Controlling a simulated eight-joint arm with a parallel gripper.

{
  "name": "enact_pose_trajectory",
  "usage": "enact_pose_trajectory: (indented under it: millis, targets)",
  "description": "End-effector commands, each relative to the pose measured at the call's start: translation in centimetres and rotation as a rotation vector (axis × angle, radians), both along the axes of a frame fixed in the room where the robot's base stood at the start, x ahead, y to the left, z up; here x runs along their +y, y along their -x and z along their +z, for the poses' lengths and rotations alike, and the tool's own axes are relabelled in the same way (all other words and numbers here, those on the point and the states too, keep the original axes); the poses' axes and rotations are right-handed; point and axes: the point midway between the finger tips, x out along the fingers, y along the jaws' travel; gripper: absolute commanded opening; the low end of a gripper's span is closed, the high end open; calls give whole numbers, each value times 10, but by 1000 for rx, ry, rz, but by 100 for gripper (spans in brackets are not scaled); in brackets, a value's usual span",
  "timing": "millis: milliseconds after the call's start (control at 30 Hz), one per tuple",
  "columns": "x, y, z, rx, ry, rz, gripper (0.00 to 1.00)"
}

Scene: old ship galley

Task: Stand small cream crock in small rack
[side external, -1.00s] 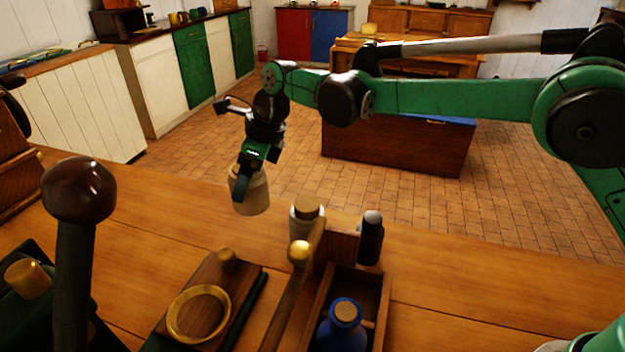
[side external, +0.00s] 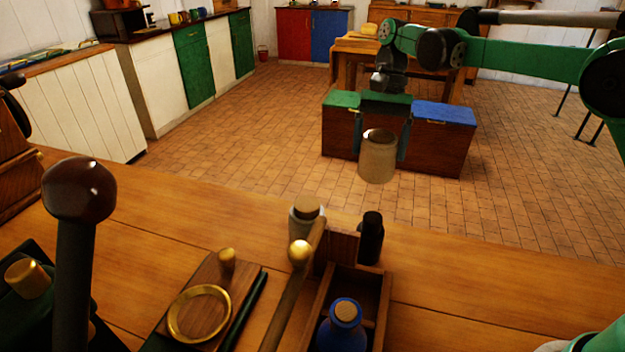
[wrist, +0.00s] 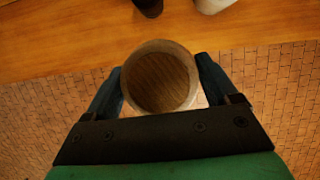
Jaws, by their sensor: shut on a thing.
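The small cream crock (side external: 378,160) is held upright in the air by my gripper (side external: 380,140). The small rack (side external: 377,290) is a wooden frame with compartments on the table, below and in front of the crock in the side view. A blue bottle with a cork-coloured top (side external: 343,328) stands in its near compartment. The compartment behind it looks empty.
A pale jar with a tan lid (side external: 305,222) and a dark bottle (side external: 371,238) stand near the rack's far end. A brass-knobbed handle (side external: 299,254) rises beside the rack. A wooden board with a brass ring (side external: 199,314) lies left. The table (side external: 480,282) is clear at right.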

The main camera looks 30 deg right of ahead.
Motion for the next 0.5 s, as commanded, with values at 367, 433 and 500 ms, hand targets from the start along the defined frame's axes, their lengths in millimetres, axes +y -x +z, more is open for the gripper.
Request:
enact_pose_trajectory:
  millis: [367, 433, 500]
  targets:
    - [22, 66, 6, 7, -2, 1049, 0]
    - [29, 78, 6, 8, 0, 1228, 0]
    - [35, 89, 6, 9, 0, 1406, 0]
